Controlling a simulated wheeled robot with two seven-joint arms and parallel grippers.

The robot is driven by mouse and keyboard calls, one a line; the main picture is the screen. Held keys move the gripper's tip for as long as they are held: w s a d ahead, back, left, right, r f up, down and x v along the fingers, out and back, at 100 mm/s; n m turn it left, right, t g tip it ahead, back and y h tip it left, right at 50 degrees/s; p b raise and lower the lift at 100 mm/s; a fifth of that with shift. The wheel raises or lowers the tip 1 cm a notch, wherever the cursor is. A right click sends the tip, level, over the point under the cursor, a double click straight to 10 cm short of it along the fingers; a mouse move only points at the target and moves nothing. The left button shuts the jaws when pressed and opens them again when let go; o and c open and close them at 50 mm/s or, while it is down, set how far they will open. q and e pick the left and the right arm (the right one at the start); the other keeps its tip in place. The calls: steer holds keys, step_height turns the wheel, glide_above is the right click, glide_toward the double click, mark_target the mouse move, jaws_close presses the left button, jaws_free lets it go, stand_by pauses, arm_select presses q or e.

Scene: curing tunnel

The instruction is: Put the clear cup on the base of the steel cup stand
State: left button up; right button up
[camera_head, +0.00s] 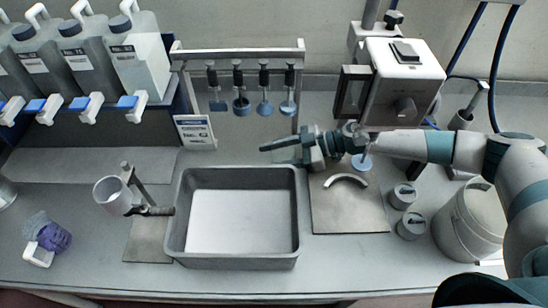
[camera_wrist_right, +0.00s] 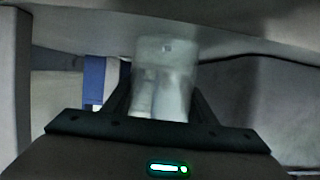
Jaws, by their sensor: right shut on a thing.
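The clear cup (camera_wrist_right: 165,75) stands between the two fingers of my right gripper in the right wrist view. In the head view my right gripper (camera_head: 272,153) points left above the back right rim of the grey tray, shut on the cup; the cup itself is hard to make out there. What looks like the steel cup stand (camera_head: 137,183) is left of the tray, with an upright post and a pale cup (camera_head: 113,194) held at its upper left. Its flat base (camera_head: 147,243) shows bare at the front. The gripper is well right of and behind this stand. My left gripper is not in view.
The empty grey tray (camera_head: 234,262) lies between the gripper and the stand. A rack (camera_head: 238,50) with hanging blue-ended tools stands behind. A square plate (camera_head: 348,220) with a curved piece, small lidded pots (camera_head: 411,226) and a white bucket (camera_head: 468,220) are right.

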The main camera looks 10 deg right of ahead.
step_height(320, 180, up, 12)
steer(key=f+b, duration=0.1)
arm_select(q)
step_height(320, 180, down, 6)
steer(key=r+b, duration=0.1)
steer(key=b, duration=0.3)
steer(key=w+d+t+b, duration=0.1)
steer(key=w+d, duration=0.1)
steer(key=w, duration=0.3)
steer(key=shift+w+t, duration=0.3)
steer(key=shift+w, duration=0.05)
arm_select(e)
steer(key=s+d, duration=0.1)
steer(key=d, duration=0.8)
steer(key=s+d, duration=0.2)
steer(key=d, duration=0.6)
steer(key=shift+s+d+r, duration=0.25)
steer(key=shift+d+r, duration=0.1)
steer(key=shift+r, duration=0.1)
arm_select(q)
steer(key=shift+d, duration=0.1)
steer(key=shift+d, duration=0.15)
